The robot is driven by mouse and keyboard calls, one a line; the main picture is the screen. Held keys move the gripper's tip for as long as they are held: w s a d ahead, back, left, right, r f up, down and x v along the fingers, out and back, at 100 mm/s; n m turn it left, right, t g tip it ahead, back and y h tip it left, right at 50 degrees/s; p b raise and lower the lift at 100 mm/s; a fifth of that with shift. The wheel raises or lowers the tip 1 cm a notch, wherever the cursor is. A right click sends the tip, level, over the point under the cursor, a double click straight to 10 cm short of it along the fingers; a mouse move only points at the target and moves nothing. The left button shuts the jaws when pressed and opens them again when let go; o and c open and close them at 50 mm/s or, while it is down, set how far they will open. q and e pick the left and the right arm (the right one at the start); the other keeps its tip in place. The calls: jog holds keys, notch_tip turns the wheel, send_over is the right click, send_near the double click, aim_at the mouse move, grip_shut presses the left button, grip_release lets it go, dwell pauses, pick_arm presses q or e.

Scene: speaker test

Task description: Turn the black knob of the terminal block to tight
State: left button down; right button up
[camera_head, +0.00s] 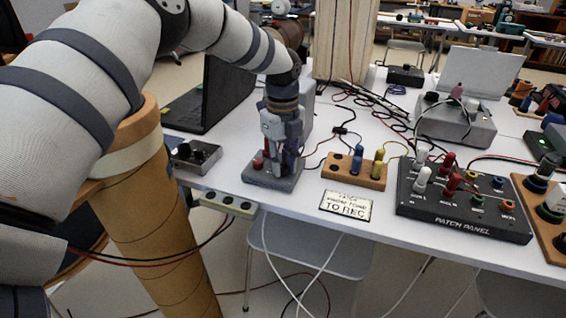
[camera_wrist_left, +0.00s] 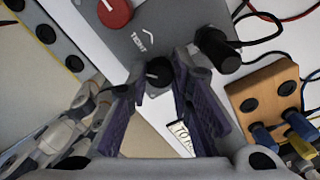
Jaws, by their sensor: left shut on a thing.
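The terminal block is a low grey box (camera_head: 268,179) near the table's front edge in the head view. It also shows in the left wrist view (camera_wrist_left: 165,25), with a "TIGHT" label and an arrow on its top. A red knob (camera_wrist_left: 115,12) stands on it, also seen in the head view (camera_head: 258,163). My left gripper (camera_head: 283,163) points down over the block. In the left wrist view its two fingers (camera_wrist_left: 158,77) are shut on the black knob (camera_wrist_left: 158,70), one on each side. The fingers hide the knob in the head view. My right gripper is not in view.
A black plug-like piece with a cable (camera_wrist_left: 214,50) is close beside the right finger. A wooden block (camera_head: 340,172) with blue and yellow plugs stands to the right. A black patch panel (camera_head: 460,218) and a small metal box (camera_head: 193,157) are nearby; a laptop (camera_head: 215,95) stands behind.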

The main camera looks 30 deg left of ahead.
aim_at(283, 167)
pick_arm(q)
jog(key=m, duration=0.4)
jog(key=shift+m, duration=2.5)
jog(key=c, duration=1.4)
grip_release()
jog(key=shift+c, duration=0.2)
notch_tip(283, 167, up, 12)
